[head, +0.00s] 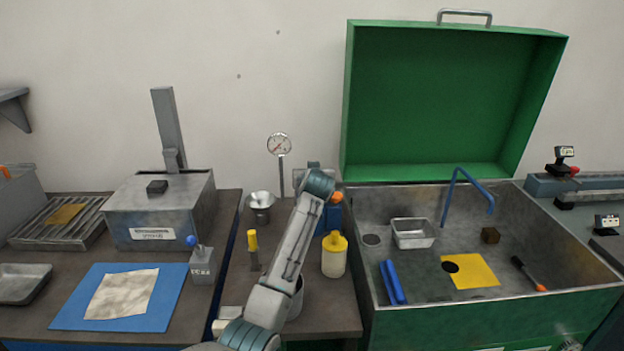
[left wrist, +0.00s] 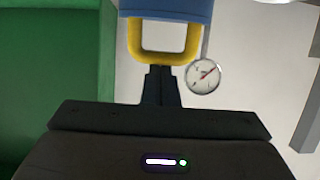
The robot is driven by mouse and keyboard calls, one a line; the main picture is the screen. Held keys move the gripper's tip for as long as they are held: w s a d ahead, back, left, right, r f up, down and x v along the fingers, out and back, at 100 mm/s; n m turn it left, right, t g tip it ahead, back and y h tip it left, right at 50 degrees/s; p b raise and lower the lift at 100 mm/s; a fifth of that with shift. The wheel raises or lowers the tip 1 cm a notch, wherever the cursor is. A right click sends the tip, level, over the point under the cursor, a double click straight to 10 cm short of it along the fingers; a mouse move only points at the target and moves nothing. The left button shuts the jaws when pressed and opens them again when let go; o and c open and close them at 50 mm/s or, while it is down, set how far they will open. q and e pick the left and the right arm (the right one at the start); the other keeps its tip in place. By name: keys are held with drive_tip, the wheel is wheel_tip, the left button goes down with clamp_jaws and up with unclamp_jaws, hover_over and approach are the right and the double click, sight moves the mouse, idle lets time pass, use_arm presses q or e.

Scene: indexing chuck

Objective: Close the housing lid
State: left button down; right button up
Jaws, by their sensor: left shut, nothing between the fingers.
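In the left wrist view a blue part (left wrist: 165,8) with a yellow loop handle (left wrist: 137,45) is just ahead of my left gripper (left wrist: 160,72). It may be the housing lid; I cannot tell for sure. My left gripper is shut and empty, its fingertips close to the handle's bar. I cannot tell whether they touch. In the head view my left arm covers the gripper and most of the blue part behind it. A large green lid (head: 440,100) with a metal handle (head: 465,13) stands raised over the green tub (head: 480,325). My right gripper is not in view.
A pressure gauge (head: 279,144) stands behind the arm. A funnel (head: 261,202), a yellow-handled tool (head: 252,242) and a yellow-capped bottle (head: 334,258) stand near it. A closed grey box (head: 155,215) and a blue mat (head: 70,312) are to the left.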

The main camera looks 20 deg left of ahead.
use_arm(q)
drive_tip(key=shift+s+d+f+t+b, duration=0.15)
drive_tip(key=shift+s+f+t+b, duration=0.15)
drive_tip(key=shift+f+b, duration=0.25)
drive_tip(key=shift+s+y+b, duration=0.15)
drive_tip(key=shift+y+b, duration=0.15)
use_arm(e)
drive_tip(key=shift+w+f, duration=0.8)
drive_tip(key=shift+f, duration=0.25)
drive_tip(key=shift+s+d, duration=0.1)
use_arm(q)
drive_tip(key=shift+r, duration=0.15)
